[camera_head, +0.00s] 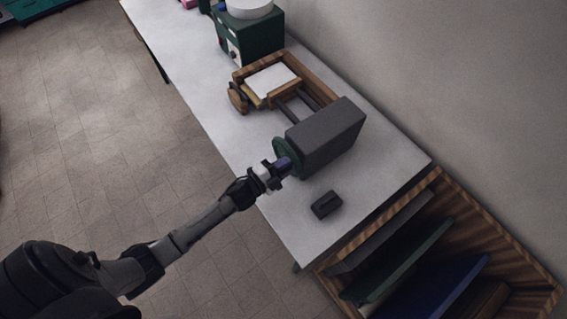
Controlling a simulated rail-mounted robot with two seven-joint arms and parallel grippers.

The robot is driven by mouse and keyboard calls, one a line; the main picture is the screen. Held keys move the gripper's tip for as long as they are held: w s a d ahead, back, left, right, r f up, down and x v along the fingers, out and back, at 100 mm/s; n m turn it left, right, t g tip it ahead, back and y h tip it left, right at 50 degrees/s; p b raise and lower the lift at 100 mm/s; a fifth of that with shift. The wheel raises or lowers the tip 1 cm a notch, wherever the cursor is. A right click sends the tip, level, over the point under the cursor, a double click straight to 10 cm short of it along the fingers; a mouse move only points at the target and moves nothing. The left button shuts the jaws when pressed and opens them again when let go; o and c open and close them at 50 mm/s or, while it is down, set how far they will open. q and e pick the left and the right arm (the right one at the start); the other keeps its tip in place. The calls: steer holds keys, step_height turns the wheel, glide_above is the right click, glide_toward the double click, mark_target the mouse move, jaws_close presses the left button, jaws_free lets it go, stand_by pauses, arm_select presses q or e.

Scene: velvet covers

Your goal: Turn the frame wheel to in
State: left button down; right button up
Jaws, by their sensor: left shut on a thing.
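The frame (326,138) is a dark grey box on the white table, with dark rods running from it toward a wooden tray. A dark green wheel (283,150) is on its left face. My left gripper (279,166) reaches in from the lower left and is shut at the wheel's front, on a small purple-blue part that looks like the wheel's handle. The gripper partly hides the wheel and this part. Any mark for "in" is too small to tell. My right gripper is not in view.
A wooden tray (241,76) with a white block (272,81) sits behind the frame. A green machine (262,38) stands farther back. A small dark block (326,204) lies in front. A wooden rack (500,222) with several panels is at the lower right. The wall is close on the right.

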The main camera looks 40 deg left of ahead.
arm_select(q)
steer(key=shift+d+f+m, duration=0.15)
steer(key=shift+f+m, duration=0.05)
steer(key=shift+m, duration=0.3)
steer(key=c, duration=1)
jaws_free()
steer(key=shift+s, duration=0.1)
steer(key=shift+b+v, duration=0.85)
steer(key=shift+v, duration=6.05)
